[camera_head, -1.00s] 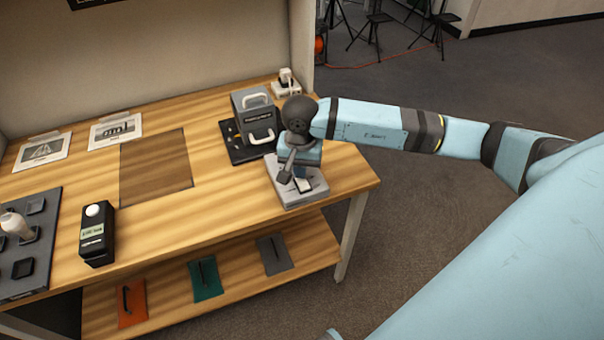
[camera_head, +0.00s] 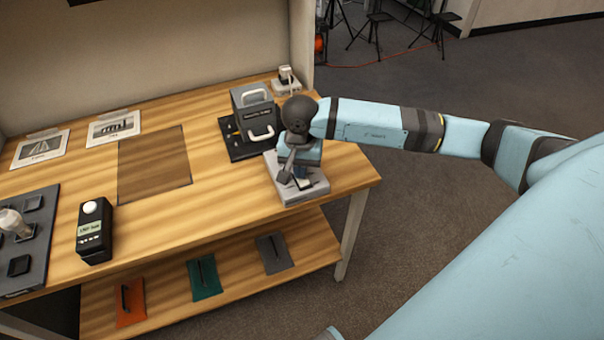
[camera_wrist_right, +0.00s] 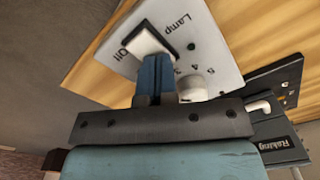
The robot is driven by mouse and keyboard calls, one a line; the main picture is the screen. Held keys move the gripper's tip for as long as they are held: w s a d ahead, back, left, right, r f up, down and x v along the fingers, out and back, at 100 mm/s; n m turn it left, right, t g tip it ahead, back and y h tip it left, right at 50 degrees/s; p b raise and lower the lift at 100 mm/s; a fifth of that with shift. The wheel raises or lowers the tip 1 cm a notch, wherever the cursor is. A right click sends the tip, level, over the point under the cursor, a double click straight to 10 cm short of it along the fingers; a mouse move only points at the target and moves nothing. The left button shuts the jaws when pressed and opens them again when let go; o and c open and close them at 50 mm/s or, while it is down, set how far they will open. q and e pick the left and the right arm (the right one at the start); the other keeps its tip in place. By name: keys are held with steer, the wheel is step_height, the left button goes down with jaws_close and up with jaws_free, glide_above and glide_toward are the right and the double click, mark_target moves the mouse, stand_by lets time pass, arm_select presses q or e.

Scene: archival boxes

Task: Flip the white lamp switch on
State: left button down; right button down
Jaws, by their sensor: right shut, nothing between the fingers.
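The white lamp switch (camera_wrist_right: 143,41) is a rocker in a dark frame on a light grey control box (camera_wrist_right: 208,52). The wrist view shows "Lamp" and "Off" lettering beside it. In the head view the control box (camera_head: 315,192) sits near the table's right end, partly hidden by my right arm. My right gripper (camera_wrist_right: 156,62) is shut and empty. Its blue fingertips overlap the rocker's lower edge in the wrist view; I cannot tell if they touch it. It also shows over the box in the head view (camera_head: 299,180). My left gripper is out of view.
A white dial knob (camera_wrist_right: 192,88) with numbers is right beside the fingers. A grey case with handles (camera_head: 252,108) stands on a dark base behind the box. A black meter (camera_head: 95,240) and a dark tray (camera_head: 40,262) are at left. The table's middle is open.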

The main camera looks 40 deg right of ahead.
steer(key=shift+f, duration=0.1)
steer(key=shift+r+p, duration=0.4)
steer(key=shift+r, duration=0.4)
steer(key=shift+r+p, duration=0.7)
steer(key=shift+r, duration=1)
steer(key=shift+r+p, duration=0.4)
steer(key=shift+r, duration=0.6)
